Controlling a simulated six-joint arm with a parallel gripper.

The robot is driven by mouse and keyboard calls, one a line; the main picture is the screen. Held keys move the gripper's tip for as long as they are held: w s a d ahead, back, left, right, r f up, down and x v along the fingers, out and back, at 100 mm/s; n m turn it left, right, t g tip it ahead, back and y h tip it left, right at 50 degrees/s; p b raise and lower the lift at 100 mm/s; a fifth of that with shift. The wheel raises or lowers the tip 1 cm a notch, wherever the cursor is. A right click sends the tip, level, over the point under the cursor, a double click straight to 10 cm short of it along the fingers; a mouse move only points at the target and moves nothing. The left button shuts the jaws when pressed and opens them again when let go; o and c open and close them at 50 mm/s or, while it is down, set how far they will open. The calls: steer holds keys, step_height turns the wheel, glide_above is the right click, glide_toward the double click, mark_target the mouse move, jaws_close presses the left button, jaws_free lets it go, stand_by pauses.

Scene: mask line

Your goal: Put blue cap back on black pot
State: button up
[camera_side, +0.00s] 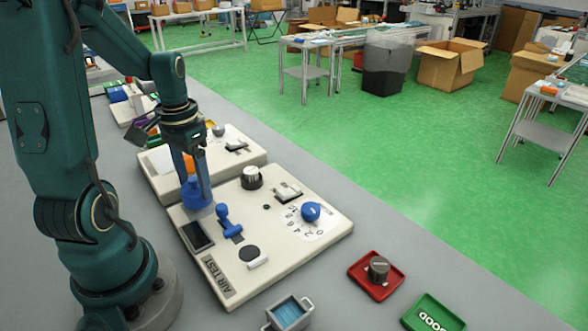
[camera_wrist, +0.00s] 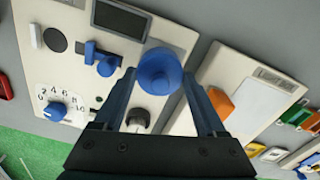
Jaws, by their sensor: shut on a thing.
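My gripper (camera_side: 199,192) is shut on a round blue cap (camera_side: 193,194) above the left edge of the near white test panel. In the wrist view the blue cap (camera_wrist: 160,72) sits between my two fingers (camera_wrist: 160,78). I cannot tell whether it touches the panel. A black round piece with a white top (camera_side: 252,178) stands on the panel to the right of my gripper. A dark grey knob-like piece (camera_side: 378,268) stands in a red tray (camera_side: 361,283) in front of the panel. Which of these is the black pot is not clear.
The white panel (camera_side: 290,246) carries a blue dial knob (camera_side: 311,211), a blue lever (camera_side: 229,223), a dark screen (camera_side: 197,236) and a flat black disc (camera_side: 249,253). A second panel (camera_side: 236,152) lies behind. A green tray (camera_side: 433,315) and grey bin (camera_side: 289,314) stand in front.

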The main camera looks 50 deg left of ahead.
step_height(320, 180, up, 8)
steer(key=shift+f, duration=0.1)
steer(key=w+a+r+n, duration=0.1)
steer(key=w+a+r, duration=0.1)
steer(key=w, duration=0.1)
steer(key=m, duration=0.1)
glide_above(251, 170)
step_height(251, 170, down, 3)
steer(key=shift+f, duration=3.2)
steer(key=shift+f, duration=0.15)
steer(key=o, duration=1.3)
steer(key=shift+c, duration=0.2)
